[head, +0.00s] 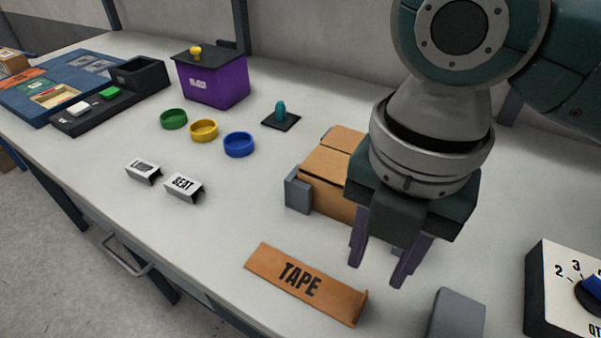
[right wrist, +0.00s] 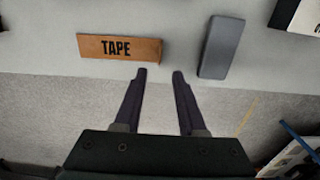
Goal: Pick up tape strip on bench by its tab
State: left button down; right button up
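The tape strip (head: 303,285) is a flat orange-brown piece marked TAPE, lying on the bench near its front edge. Its right end has a small upturned lip, which looks like the tab (head: 360,308). My right gripper (head: 378,274) points down, open and empty, above the bench beyond and to the right of the strip in the head view. In the right wrist view the strip (right wrist: 120,47) lies past the fingertips (right wrist: 159,74), mostly to their left, with its right end nearest them. My left gripper is not in view.
A grey block (head: 456,315) stands right of the strip. A cardboard box (head: 325,175) with grey end pieces is behind my gripper. A dial box (head: 560,290) is at the far right. LID and SEAT blocks (head: 184,187) and coloured rings (head: 204,130) lie left; bench between is clear.

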send_over(362, 303)
notch_tip(362, 303, down, 4)
jog(key=shift+f+b, duration=0.25)
jog(key=shift+b, duration=0.05)
notch_tip(362, 303, down, 6)
jog(key=shift+r+b, duration=0.25)
jog(key=shift+b, duration=0.25)
grip_shut()
